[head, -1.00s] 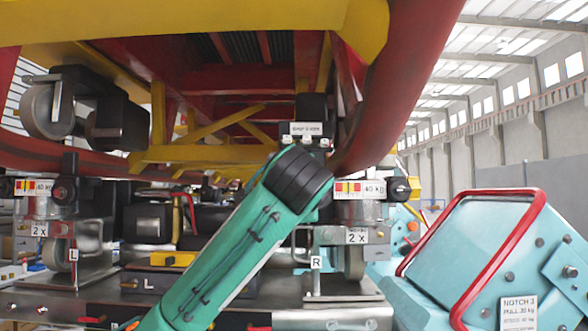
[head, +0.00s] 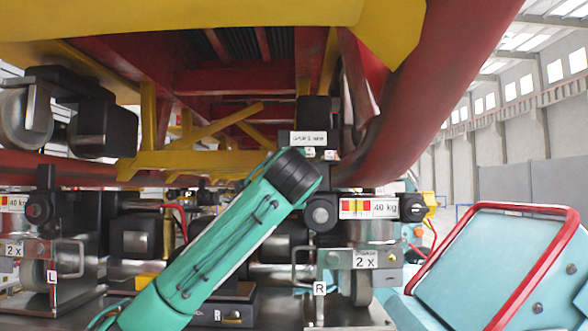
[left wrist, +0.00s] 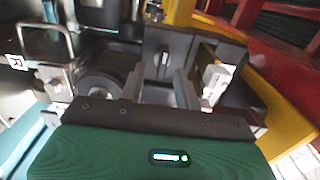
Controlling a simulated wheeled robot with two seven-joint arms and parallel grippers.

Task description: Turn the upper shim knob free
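My left arm reaches up from the lower left in the head view. Its black wrist end hides the gripper there. In the left wrist view my left gripper (left wrist: 158,90) shows two grey fingers standing apart, with a gap between them. A dark block (left wrist: 205,45) with a small upright grey part (left wrist: 163,62) stands just beyond the fingertips; I cannot tell whether they touch it. In the head view a black block (head: 314,110) with a small white label (head: 308,138) sits just above the wrist end. I cannot read which part is the upper shim knob. My right gripper is out of view.
A yellow and red car frame (head: 230,160) hangs low overhead. A round dark knob (head: 320,214) and a 40 kg plate (head: 368,207) stand right of the wrist. A metal stand with a roller (head: 362,282) is below. A teal housing with a red rail (head: 500,255) fills the lower right.

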